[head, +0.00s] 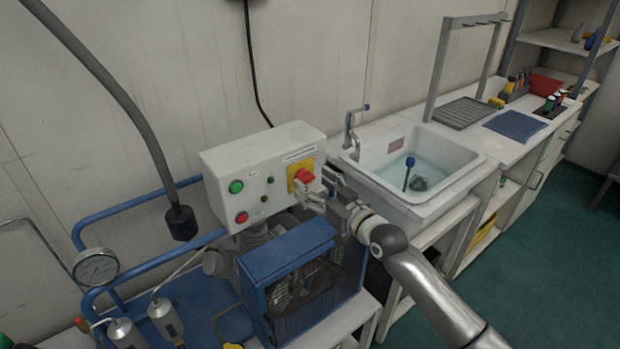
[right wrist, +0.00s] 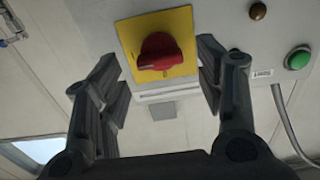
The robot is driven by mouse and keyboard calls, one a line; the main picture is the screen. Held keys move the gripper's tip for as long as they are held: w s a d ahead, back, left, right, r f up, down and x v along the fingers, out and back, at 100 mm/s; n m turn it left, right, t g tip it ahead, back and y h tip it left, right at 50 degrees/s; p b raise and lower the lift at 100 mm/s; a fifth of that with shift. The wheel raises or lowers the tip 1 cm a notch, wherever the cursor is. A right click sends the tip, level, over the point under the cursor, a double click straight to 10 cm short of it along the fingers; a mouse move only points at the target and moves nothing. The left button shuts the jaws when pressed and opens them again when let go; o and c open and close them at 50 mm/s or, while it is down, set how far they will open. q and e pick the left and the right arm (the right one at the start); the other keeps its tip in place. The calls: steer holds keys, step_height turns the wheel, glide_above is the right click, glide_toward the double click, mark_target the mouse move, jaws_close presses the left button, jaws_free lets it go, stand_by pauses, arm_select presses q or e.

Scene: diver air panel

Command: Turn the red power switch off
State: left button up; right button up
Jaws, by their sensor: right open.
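The red power switch (head: 304,174) is a red rotary knob on a yellow plate, on the right-hand face of a white control box (head: 245,160). In the right wrist view the red knob (right wrist: 160,52) sits on its yellow plate (right wrist: 182,22), between and just beyond the fingertips. My right gripper (head: 318,192) is at the switch in the head view, and its fingers partly cover the plate. In the right wrist view the right gripper (right wrist: 162,75) is open, one finger on each side of the knob, with gaps between. My left gripper is not in view.
The control box also carries a green button (head: 236,186) and a red button (head: 242,217). A blue-framed compressor (head: 290,262) stands below it. A white sink (head: 415,170) with water is to the right. A thick grey hose (head: 110,85) hangs at the left.

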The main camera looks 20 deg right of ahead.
mark_target(305, 178)
steer(key=shift+x, duration=1.1)
steer(key=shift+c, duration=0.3)
steer(key=c, duration=0.9)
